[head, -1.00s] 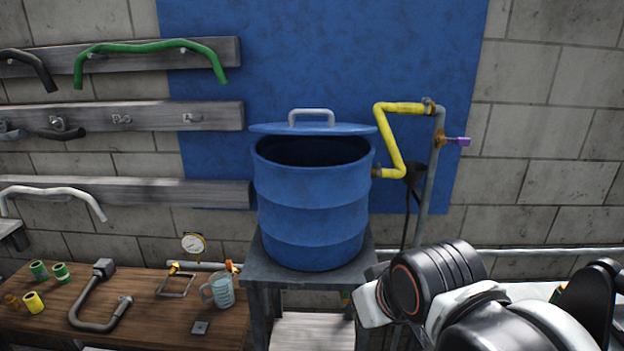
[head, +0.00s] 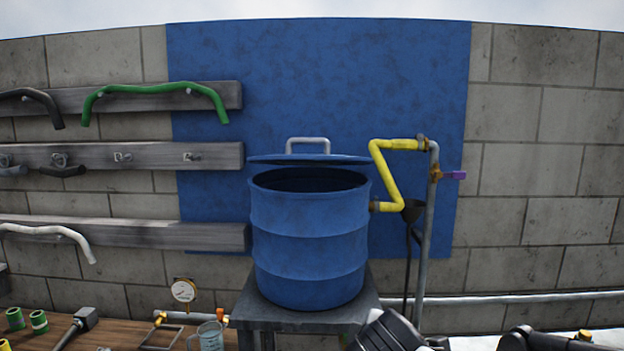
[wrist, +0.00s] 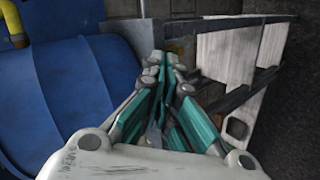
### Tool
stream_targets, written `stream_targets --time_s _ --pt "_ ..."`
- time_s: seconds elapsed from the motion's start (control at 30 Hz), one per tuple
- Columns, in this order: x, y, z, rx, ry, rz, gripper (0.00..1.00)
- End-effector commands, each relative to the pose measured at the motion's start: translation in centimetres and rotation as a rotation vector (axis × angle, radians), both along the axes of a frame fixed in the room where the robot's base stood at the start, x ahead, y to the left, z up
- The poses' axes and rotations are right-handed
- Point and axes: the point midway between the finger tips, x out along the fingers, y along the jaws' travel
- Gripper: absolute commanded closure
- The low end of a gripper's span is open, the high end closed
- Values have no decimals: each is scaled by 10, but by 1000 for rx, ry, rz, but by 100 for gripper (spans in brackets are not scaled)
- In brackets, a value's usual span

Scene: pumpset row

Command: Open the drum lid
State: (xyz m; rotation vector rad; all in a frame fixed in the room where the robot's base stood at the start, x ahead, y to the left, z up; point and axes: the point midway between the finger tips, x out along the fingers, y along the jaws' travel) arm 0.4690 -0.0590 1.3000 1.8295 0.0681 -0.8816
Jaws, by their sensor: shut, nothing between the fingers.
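The blue drum (head: 308,240) stands upright on a grey metal stand (head: 300,318). Its blue lid (head: 308,159) is tilted up behind the opening, its grey handle (head: 308,141) on top, and the dark inside shows below it. In the wrist view my gripper (wrist: 163,62) is shut and empty, with green finger links. A large blue rounded surface, apparently the drum (wrist: 75,95), fills the left of that view, beside the gripper. The gripper's fingers are not visible in the head view; only part of my arm shows at the bottom right.
A yellow hose (head: 396,185) joins the drum's right side to an upright grey pipe (head: 429,230) with a purple valve handle (head: 453,175). A wooden bench (head: 120,334) at lower left holds a gauge (head: 183,291), a clear jug (head: 208,337) and fittings. Hoses hang on wall racks.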

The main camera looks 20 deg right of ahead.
Motion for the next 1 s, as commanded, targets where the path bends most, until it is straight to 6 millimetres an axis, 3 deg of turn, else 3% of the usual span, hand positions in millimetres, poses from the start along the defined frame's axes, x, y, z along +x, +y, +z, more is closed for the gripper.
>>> stream_targets --time_s 0.27,0.4,0.53,0.73,1.0 --pt "71 5 104 -651 34 301 100" --pt "110 25 167 -1077 78 456 100" --pt "137 50 211 -1420 126 555 100" --pt "158 76 243 -1737 184 622 100" --pt "177 76 246 -1803 199 631 100"
